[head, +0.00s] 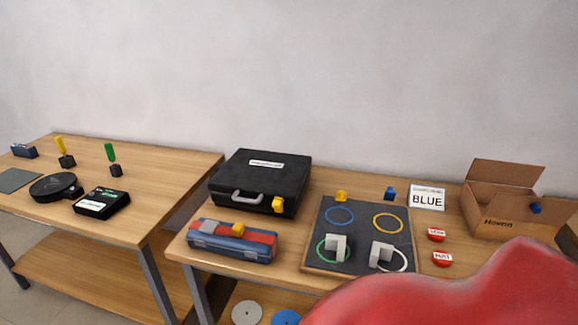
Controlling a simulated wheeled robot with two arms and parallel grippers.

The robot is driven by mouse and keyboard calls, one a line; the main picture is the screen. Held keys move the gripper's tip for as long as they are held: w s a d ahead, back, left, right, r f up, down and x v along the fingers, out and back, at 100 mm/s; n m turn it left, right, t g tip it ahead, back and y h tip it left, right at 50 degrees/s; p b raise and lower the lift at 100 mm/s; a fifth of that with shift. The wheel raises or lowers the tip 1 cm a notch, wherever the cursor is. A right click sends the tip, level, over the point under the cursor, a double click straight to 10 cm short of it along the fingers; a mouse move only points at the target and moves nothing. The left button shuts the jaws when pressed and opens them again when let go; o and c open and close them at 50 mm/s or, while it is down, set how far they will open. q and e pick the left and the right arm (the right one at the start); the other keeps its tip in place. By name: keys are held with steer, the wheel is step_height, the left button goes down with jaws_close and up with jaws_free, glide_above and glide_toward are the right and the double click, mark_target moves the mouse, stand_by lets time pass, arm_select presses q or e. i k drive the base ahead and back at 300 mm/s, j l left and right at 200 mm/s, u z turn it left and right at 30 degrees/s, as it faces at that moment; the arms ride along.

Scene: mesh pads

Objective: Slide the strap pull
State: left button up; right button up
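A blue case (205,240) with a red top strip lies at the front left of the right table. A small yellow piece (238,229) sits on top of it and may be the strap pull, though it is too small to be sure. A black case (262,172) behind it has a grey handle and a yellow piece (278,205) at its front right. Neither of my grippers shows in the head view.
A large red smooth shape (450,295) fills the bottom right, very close, hiding the table's front. A dark mat (360,232) with coloured rings holds two white blocks. A BLUE sign (428,198), red discs and an open carton (500,226) stand right. A second table is left.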

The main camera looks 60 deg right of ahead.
mark_target(237, 229)
steer(key=z, duration=1.3)
